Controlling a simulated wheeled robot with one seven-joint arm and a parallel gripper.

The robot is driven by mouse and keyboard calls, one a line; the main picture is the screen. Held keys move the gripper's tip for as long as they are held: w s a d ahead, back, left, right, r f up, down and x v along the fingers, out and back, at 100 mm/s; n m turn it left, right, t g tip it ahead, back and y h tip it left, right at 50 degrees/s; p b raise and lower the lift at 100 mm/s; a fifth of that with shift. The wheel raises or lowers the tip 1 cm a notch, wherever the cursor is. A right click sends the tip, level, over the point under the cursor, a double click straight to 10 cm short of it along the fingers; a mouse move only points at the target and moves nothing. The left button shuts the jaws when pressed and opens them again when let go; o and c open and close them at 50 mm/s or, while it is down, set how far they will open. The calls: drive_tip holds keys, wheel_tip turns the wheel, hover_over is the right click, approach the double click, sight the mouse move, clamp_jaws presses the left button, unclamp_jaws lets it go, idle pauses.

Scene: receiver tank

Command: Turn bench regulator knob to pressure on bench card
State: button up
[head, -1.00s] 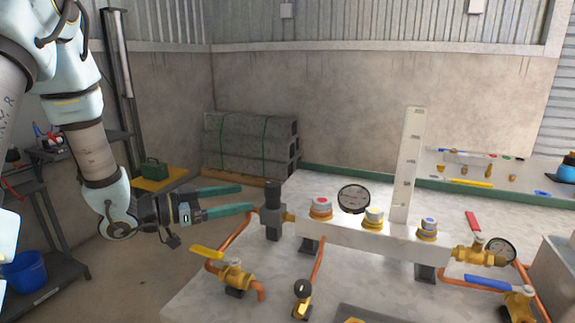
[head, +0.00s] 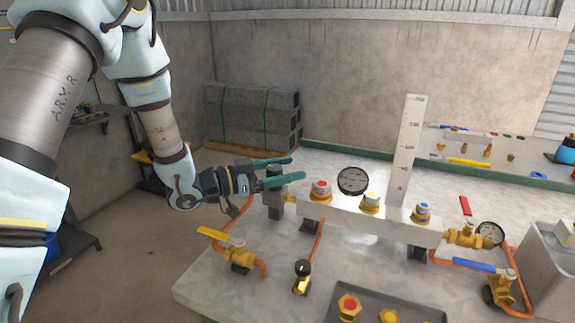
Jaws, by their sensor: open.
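My gripper (head: 297,168) is open, its two teal fingers pointing right. It is at the left end of the white manifold on the bench. The fingers overlap the top of a dark grey regulator body (head: 274,205) in the picture, and its black knob is mostly hidden by them. I cannot tell whether the fingers touch the knob. A round dial gauge (head: 353,181) stands behind the manifold; its needle is too small to read. A tall white card with a printed scale (head: 406,150) stands upright behind the manifold; I cannot tell if it is the bench card.
Red-, white- and blue-capped brass fittings (head: 371,202) line the manifold. A yellow-handled valve (head: 238,254) and a small black-topped brass valve (head: 302,277) stand in front. A second gauge (head: 489,234) and a blue-handled valve (head: 503,286) are at the right. A dark tray (head: 410,306) lies at the front.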

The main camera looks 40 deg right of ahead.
drive_tip(key=shift+d, duration=0.15)
drive_tip(key=shift+c, duration=0.2)
clamp_jaws()
idle(0.4)
